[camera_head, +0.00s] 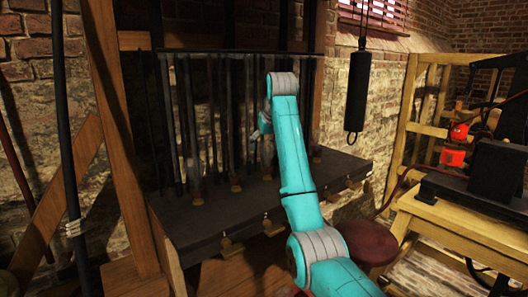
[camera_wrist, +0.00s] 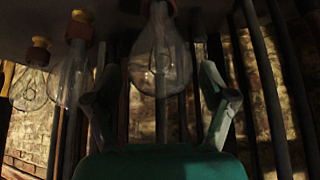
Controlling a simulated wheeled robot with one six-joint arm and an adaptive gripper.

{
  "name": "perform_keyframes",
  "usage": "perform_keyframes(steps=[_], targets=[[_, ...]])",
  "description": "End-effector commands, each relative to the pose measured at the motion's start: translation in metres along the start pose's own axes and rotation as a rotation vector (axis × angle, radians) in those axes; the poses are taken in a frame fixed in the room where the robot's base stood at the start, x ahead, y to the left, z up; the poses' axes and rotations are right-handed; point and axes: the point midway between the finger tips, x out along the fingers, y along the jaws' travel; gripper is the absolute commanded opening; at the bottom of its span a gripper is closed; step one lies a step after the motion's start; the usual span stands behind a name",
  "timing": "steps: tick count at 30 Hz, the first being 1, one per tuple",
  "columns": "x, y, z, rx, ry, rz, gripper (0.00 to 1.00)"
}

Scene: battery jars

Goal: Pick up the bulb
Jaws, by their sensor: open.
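A clear glass bulb (camera_wrist: 160,58) with a reddish-brown base is at the top middle of the wrist view, which appears upside down. My gripper (camera_wrist: 159,68) is open, with one finger on each side of this bulb. I see gaps between the fingers and the glass. Two more bulbs, a nearer one (camera_wrist: 71,75) and a farther one (camera_wrist: 29,88), stand in a row to the left. In the head view, faint bulbs with brown bases (camera_head: 235,186) stand on a dark bench (camera_head: 205,227).
Several dark vertical rods (camera_head: 187,120) stand behind the bulbs. A wooden post (camera_head: 118,150) is at the left, and a black cylinder (camera_head: 358,92) hangs at the right. A round dark red seat (camera_head: 370,242) and a wooden table (camera_head: 465,225) are at the right.

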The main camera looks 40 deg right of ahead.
Motion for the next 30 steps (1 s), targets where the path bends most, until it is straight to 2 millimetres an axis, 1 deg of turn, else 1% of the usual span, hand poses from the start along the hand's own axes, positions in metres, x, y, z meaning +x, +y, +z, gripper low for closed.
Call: perform_keyframes(steps=[5,6,8,9,11,12,24,30], targets=[[-0.0001,-0.0003,-0.0001,0.000,0.000,0.000,0.83],[0.0000,-0.0002,-0.0001,0.000,0.000,0.000,0.73],[0.0000,-0.0003,-0.0001,0.000,0.000,0.000,0.58],[0.0000,-0.0003,0.0000,-0.001,0.000,0.000,0.48],[0.0000,-0.0003,0.0000,-0.001,0.000,0.000,0.33],[0.0001,-0.0003,0.0000,0.000,0.000,0.000,0.29],[0.0001,-0.0006,0.0001,-0.001,-0.001,0.000,0.28],[-0.0048,-0.0023,-0.0030,-0.001,-0.001,-0.001,0.28]])
